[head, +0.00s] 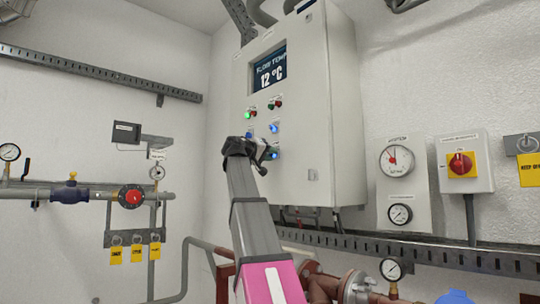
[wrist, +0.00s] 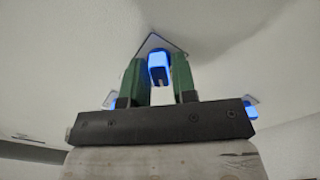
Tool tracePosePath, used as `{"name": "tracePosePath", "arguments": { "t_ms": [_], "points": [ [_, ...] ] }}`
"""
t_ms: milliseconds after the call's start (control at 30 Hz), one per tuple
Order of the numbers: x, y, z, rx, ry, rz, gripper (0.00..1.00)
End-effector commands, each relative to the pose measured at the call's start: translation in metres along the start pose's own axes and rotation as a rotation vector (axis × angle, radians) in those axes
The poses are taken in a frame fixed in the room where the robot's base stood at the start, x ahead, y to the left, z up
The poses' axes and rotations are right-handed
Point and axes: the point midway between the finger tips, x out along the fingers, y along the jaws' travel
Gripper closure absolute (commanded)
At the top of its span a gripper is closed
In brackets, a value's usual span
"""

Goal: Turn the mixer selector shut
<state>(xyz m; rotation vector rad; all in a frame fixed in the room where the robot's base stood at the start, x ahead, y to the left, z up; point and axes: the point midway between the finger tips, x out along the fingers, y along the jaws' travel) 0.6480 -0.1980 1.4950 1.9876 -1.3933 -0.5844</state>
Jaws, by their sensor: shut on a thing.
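My gripper (head: 262,151) is at the lower front of the white control cabinet (head: 318,110) in the head view. In the wrist view its two green fingers (wrist: 158,80) stand on either side of a lit blue selector knob (wrist: 157,62), shut on it. A pale plate shows behind the knob. Two more blue-lit knobs (wrist: 250,110) (wrist: 84,107) flank the gripper. In the head view, a blue-lit control (head: 273,128) shows above the gripper. The labels are too small to read, so I cannot tell which one is marked mixer. The held knob is mostly hidden in the head view.
A red rotary switch (head: 460,164) and gauges (head: 397,160) are on the right wall. A perforated cable tray (head: 420,251) and pipes run below the cabinet.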

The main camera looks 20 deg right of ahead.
Motion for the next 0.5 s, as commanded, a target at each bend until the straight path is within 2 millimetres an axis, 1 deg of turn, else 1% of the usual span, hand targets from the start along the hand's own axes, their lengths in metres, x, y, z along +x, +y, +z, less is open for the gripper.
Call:
{"name": "tracePosePath", "arguments": {
  "t_ms": [400,433,467,500],
  "points": [
    [-0.0002,-0.0005,0.0016,-0.007,-0.003,-0.001,0.98],
    [-0.0002,-0.0005,0.0015,-0.007,-0.003,-0.001,0.68],
    [-0.0002,-0.0005,0.0015,-0.007,-0.003,-0.001,0.58],
    [-0.0002,-0.0005,0.0014,-0.007,-0.002,-0.001,0.58]
  ]
}}
